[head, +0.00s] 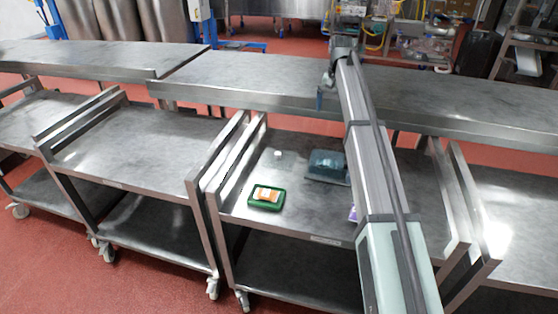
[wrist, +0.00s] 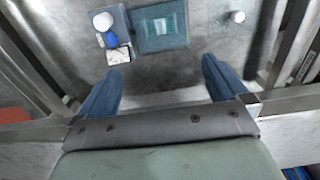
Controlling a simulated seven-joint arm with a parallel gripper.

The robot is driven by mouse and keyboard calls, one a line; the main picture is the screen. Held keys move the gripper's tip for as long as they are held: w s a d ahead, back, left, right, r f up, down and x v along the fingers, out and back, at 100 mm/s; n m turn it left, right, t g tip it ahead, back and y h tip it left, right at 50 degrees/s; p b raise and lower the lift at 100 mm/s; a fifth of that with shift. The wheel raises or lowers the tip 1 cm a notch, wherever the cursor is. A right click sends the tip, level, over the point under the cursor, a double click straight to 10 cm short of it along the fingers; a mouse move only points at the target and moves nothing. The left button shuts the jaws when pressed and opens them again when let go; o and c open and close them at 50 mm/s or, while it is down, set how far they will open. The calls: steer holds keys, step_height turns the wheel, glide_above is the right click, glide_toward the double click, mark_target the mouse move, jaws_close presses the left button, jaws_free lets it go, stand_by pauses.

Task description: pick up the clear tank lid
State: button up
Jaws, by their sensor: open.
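The clear tank lid appears to be the see-through blue-teal rectangular piece (head: 327,165) with a raised middle and a flat rim. It lies on the trolley's steel top, just left of my arm in the head view. My gripper (wrist: 163,66) is open with two blue fingers spread. The lid lies beyond the fingertips, roughly centred between them, and nothing is held. My arm hides most of the gripper in the head view.
A green tray (head: 266,198) with orange and white contents and a small whitish piece (head: 277,153) share the trolley top. A white round item (wrist: 103,21) and blue-and-white items (wrist: 112,40) lie beside the lid. Raised trolley rails (head: 225,155) flank the top; a long bench (head: 235,80) runs behind.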

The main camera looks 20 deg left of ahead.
steer(key=shift+c, duration=0.5)
steer(key=c, duration=0.7)
steer(key=m, duration=1.5)
glide_above(277, 153)
steer(key=f, duration=1.9)
steer(key=shift+w+d+f, duration=0.15)
steer(key=shift+w+f, duration=0.2)
steer(key=shift+s+f, duration=0.15)
steer(key=shift+f, duration=1.15)
steer(key=shift+s+f, duration=0.1)
steer(key=shift+f, duration=1.15)
